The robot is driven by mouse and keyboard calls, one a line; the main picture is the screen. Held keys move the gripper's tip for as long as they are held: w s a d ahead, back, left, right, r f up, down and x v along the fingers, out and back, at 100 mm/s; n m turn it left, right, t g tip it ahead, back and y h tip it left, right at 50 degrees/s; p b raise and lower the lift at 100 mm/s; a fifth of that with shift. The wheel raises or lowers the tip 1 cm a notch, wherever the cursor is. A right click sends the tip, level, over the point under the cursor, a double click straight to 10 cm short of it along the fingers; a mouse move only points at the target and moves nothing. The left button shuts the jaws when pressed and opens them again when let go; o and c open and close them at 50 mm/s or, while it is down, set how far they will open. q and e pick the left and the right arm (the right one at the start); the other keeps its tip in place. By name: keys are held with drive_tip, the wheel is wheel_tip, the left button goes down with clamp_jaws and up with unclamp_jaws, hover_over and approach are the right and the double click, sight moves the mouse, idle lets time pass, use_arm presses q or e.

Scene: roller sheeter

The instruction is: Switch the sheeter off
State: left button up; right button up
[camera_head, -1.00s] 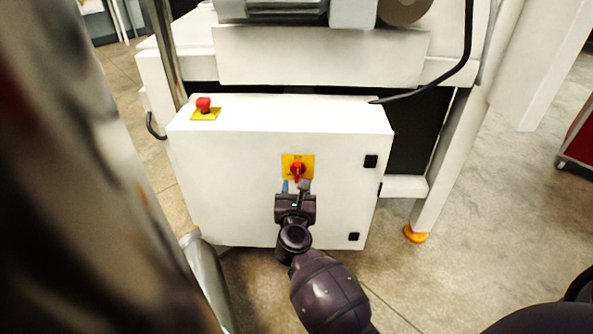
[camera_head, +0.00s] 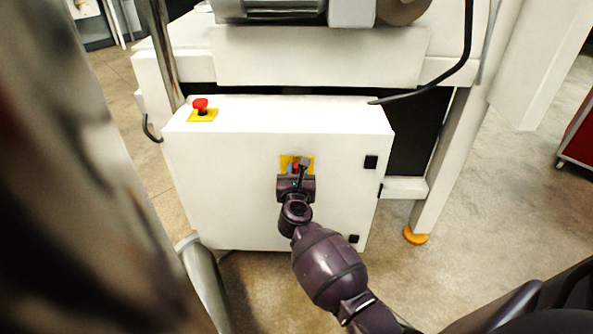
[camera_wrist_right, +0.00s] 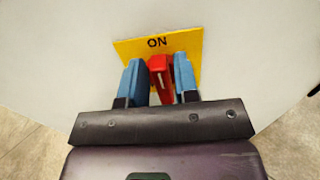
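The sheeter's white control box (camera_head: 225,185) stands in front of me in the head view. On its front is a red rotary switch (camera_head: 296,167) on a yellow plate (camera_head: 285,160), now mostly covered by my right gripper (camera_head: 297,168). In the right wrist view, the red switch handle (camera_wrist_right: 160,75) lies between the two blue fingers of the right gripper (camera_wrist_right: 160,85), with "ON" on the yellow plate (camera_wrist_right: 190,42) above it. The fingers are apart, with small gaps beside the handle. My left gripper is not in view.
A red mushroom button (camera_head: 200,104) on a yellow base sits on the box top at left. Black latches (camera_head: 371,162) are on the box's right side. A black cable (camera_head: 430,90) hangs at the right. Blurred grey shapes cover the left.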

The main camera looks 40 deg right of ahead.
drive_tip(key=shift+f, duration=0.1)
clamp_jaws()
